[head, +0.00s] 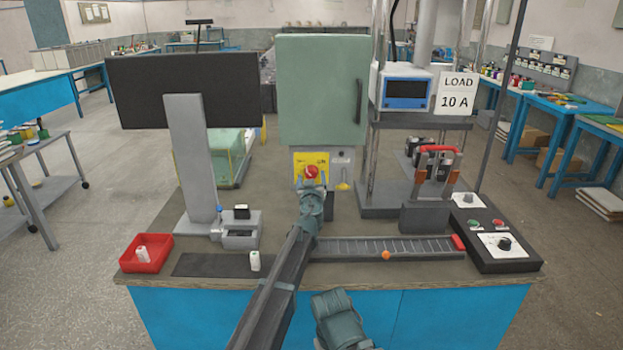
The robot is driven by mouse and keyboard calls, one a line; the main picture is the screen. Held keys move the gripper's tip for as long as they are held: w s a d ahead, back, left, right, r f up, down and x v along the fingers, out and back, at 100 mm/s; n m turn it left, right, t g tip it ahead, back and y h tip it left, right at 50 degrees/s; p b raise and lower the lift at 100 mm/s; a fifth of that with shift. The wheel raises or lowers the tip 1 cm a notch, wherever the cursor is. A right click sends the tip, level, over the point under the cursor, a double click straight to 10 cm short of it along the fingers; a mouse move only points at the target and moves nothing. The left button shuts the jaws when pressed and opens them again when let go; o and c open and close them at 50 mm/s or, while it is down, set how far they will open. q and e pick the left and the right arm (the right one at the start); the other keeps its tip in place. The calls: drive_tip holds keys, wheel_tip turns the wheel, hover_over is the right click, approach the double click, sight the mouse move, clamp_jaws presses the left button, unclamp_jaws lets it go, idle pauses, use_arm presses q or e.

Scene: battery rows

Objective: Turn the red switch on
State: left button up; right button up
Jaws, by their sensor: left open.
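The red switch (312,171) is a round red knob on a yellow plate (301,160) at the foot of a grey-green cabinet. My left gripper (312,182) is right in front of it, its open fingers reaching up to the knob's lower edge. I cannot tell whether the fingers touch the knob or stand around it. The gripper hides the lower part of the plate. The knob's exact turn position is too small to read. My right arm shows only as a teal link at the bottom edge; its gripper is not visible.
A black monitor (185,90) stands left on the bench. A red tray (147,253) and a white cylinder (255,261) lie at the front left. A ruled rail (380,248) with an orange knob, a black control box (495,240) and a red-handled device (437,150) are right.

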use_arm(q)
drive_tip(key=shift+w, duration=0.3)
drive_tip(key=shift+c, duration=0.3)
clamp_jaws()
